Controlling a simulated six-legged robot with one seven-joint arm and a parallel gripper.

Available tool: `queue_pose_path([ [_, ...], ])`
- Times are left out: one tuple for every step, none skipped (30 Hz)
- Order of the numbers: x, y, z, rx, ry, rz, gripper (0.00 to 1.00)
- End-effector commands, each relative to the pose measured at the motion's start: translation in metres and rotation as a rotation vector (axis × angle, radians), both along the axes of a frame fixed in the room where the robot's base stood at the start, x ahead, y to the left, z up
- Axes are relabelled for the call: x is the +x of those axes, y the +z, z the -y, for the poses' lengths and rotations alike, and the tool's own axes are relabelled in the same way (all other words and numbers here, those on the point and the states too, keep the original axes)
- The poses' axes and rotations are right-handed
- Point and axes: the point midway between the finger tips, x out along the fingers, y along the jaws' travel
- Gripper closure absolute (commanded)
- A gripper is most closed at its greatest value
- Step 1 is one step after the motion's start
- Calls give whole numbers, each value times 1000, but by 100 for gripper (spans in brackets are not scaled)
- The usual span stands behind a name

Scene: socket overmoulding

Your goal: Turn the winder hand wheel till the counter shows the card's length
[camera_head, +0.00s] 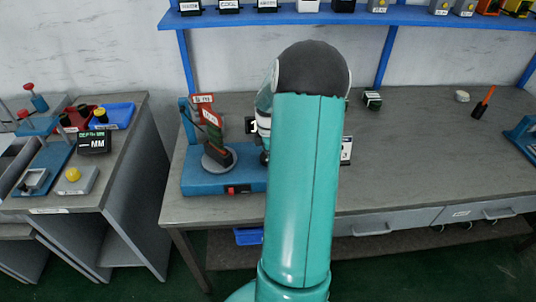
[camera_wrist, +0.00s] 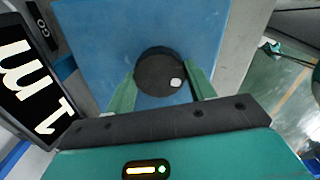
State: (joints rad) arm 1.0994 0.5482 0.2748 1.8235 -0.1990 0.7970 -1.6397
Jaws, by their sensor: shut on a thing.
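The winder is a blue machine (camera_head: 205,183) on the bench, left of my arm in the head view. It carries a dark spool and a red switch. Its hand wheel (camera_wrist: 150,80) is a dark round disc with a small pale spot in the wrist view, against the blue housing. My gripper (camera_wrist: 161,77) is shut on the hand wheel, with one green finger on each side. The counter (camera_wrist: 30,85), a black display at the left, shows large white characters, seemingly "1 m", turned and cut off. In the head view my arm hides the wheel and most of the counter.
A small white-and-black card or panel (camera_head: 346,150) shows just right of my arm. A blue shelf (camera_head: 410,16) with several boxes runs above. The bench (camera_head: 430,150) is mostly clear to the right. A side table with a "MM" display (camera_head: 94,142) stands left.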

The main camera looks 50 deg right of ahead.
Motion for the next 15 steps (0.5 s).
queue_pose_path([
  [1,1,0,-2,-41,0,69],
  [1,1,0,-2,-69,0,69],
  [1,1,0,-1,-108,0,69],
  [1,1,0,-1,-136,0,69],
  [1,1,0,-2,-164,0,69],
  [1,1,0,-2,-202,-1,69],
  [1,1,0,-1,-232,0,69],
  [1,1,0,-2,-261,0,69],
  [1,1,0,-2,-298,0,69],
  [1,1,0,-2,-326,-1,69],
  [1,1,1,-2,-355,0,69],
  [1,1,0,-2,-393,1,69],
  [1,1,0,-2,-422,1,69],
  [1,1,1,-2,-451,1,69],
  [1,1,1,-2,-489,1,69],
])
